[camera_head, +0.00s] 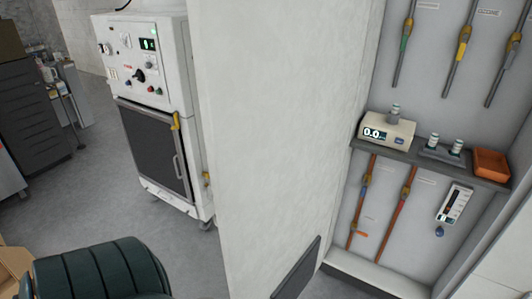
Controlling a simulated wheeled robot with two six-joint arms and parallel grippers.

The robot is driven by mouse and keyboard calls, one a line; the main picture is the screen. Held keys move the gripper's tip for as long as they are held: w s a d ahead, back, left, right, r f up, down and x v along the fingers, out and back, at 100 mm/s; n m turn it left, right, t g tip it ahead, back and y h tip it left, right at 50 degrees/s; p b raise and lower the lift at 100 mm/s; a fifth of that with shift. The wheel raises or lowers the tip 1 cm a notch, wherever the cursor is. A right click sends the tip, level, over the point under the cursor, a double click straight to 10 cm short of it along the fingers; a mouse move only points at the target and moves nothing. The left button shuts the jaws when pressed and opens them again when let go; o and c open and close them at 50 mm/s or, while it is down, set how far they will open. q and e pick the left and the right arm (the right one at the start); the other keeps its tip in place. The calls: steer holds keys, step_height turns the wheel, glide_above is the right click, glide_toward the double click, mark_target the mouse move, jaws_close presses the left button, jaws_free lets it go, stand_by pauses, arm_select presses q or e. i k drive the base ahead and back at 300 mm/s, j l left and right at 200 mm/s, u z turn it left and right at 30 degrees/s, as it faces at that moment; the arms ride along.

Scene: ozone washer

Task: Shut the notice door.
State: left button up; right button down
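No door that I can clearly make out as the notice door shows in the camera_head view. A dark flat panel (297,270) at the bottom edge stands against the pale wall face (285,130); its lower part is cut off, and I cannot tell whether it is a door. Neither of my grippers is in view.
A white machine (152,100) with a dark-windowed door stands on the left. At right, a recess has a shelf (425,160) with a scale (387,129) and an orange tray (491,163). A green ribbed seat (95,272) is at lower left. Grey floor (95,195) lies between.

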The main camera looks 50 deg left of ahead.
mark_target(277, 81)
steer(key=k+j, duration=0.1)
steer(key=j, duration=2.05)
